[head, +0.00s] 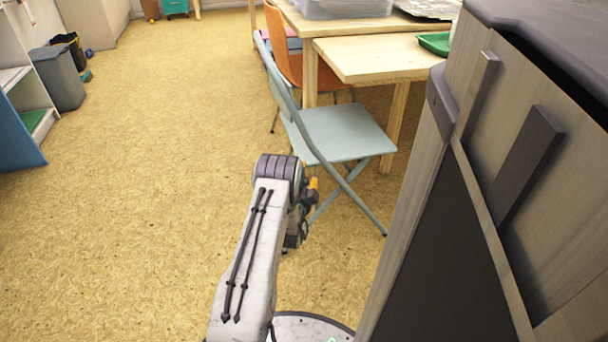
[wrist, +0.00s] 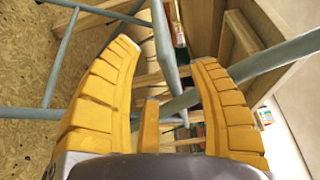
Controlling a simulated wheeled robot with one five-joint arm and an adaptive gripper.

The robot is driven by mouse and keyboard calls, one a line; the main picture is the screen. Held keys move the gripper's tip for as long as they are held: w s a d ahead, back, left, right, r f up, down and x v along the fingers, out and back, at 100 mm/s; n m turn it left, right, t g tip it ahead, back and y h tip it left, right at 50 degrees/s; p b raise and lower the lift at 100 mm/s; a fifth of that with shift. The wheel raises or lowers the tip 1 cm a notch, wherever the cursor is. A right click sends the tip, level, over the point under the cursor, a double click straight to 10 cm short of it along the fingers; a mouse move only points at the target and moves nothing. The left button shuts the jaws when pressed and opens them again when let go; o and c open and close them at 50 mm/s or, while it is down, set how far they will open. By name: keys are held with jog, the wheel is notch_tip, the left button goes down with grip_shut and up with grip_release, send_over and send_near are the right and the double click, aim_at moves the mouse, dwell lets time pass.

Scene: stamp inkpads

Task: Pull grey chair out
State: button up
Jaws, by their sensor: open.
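The grey chair (head: 345,133) is a pale blue-grey folding chair with thin crossed legs, standing upright at the wooden table. Its seat front is close to the table's lower top. My gripper (wrist: 165,55) is open, its yellow fingers spread. In the wrist view, grey chair tubes (wrist: 62,55) cross around the fingers, and one tube runs through the gap between them. I cannot tell whether any finger touches a tube. In the head view, my arm hides most of the gripper, beside the chair's lower legs; only a bit of yellow shows.
An orange chair (head: 284,62) stands just behind the grey one. The wooden table (head: 375,58) holds a clear bin and a green tray (head: 434,43). A tall wooden cabinet (head: 400,235) blocks the right. The floor (head: 150,180) at left is open, with a grey bin (head: 58,80) near the wall.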

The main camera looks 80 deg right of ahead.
jog(key=shift+d, duration=0.1)
dwell(0.3)
jog(key=shift+s+d+b, duration=0.15)
jog(key=shift+d+b, duration=1.45)
jog(key=shift+d, duration=2)
grip_shut()
